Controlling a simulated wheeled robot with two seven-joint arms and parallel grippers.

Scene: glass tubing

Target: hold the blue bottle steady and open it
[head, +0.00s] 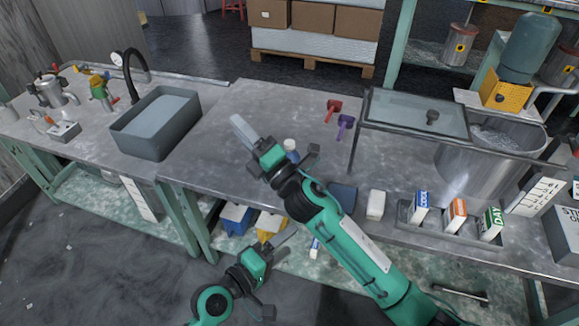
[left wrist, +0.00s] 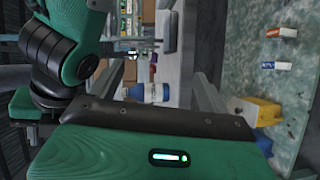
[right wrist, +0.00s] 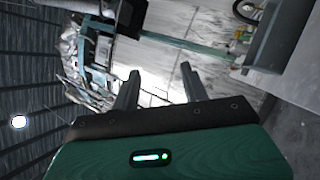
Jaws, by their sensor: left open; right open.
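The blue bottle (head: 293,155) stands on the workbench in the head view, its white top showing and its lower part hidden behind my right gripper. It also shows in the left wrist view (left wrist: 163,92), beyond the fingers and apart from them. My right gripper (head: 249,138) is open and empty, above the bench just left of the bottle; its arm crosses from the lower right. Its spread fingers show in the right wrist view (right wrist: 160,85), without the bottle. My left gripper (head: 281,246) is open and empty, low in front of the bench edge.
A grey basin (head: 155,125) sits on the bench at left. Red and purple clamps (head: 340,118) lie behind the bottle. A glass-topped frame (head: 415,112), a metal pot (head: 475,165) and small cartons (head: 457,213) stand at right. Boxes (head: 236,217) lie on the lower shelf.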

